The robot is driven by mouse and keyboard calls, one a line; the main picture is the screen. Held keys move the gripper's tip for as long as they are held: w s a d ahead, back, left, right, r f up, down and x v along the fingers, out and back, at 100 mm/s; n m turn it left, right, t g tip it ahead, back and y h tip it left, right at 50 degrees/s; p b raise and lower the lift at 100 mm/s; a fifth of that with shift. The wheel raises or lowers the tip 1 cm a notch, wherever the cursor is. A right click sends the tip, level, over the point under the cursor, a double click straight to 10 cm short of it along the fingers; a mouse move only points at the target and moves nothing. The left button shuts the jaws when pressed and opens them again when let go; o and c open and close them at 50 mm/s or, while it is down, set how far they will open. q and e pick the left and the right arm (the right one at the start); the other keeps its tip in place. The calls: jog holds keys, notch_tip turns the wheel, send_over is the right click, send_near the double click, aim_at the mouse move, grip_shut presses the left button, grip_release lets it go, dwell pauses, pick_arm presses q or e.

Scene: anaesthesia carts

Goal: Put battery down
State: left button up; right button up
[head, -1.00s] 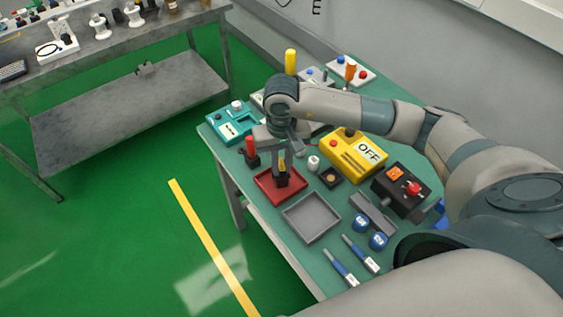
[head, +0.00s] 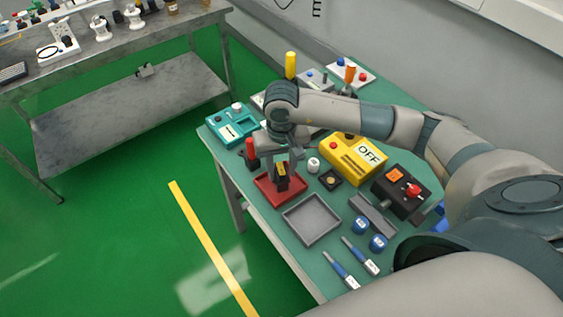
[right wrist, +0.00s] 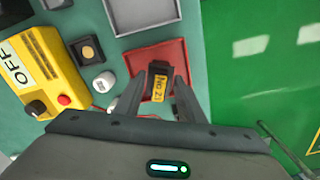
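The battery, a small black block with a yellow label (head: 282,170), stands in the red tray (head: 264,188) on the green bench top. In the right wrist view the battery (right wrist: 158,84) shows its label, and the red tray (right wrist: 137,60) lies around it. My right gripper (head: 281,182) reaches down over the tray. Its fingers are spread on either side of the battery, with gaps visible in the right wrist view (right wrist: 160,78). Whether the battery's underside rests flat on the tray floor is hidden. My left gripper is not in view.
A grey tray (head: 312,221) lies directly in front of the red tray. A yellow OFF box (head: 352,160), a white cylinder (head: 313,165) and a small black square holder (head: 331,180) stand to the right. A red-topped post (head: 250,150) and teal device (head: 231,127) stand left and behind.

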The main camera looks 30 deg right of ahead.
jog(key=shift+r, duration=0.1)
jog(key=shift+r, duration=0.1)
jog(key=shift+r, duration=0.35)
notch_tip(320, 180, up, 11)
jog(key=b, duration=0.5)
jog(key=shift+r, duration=0.15)
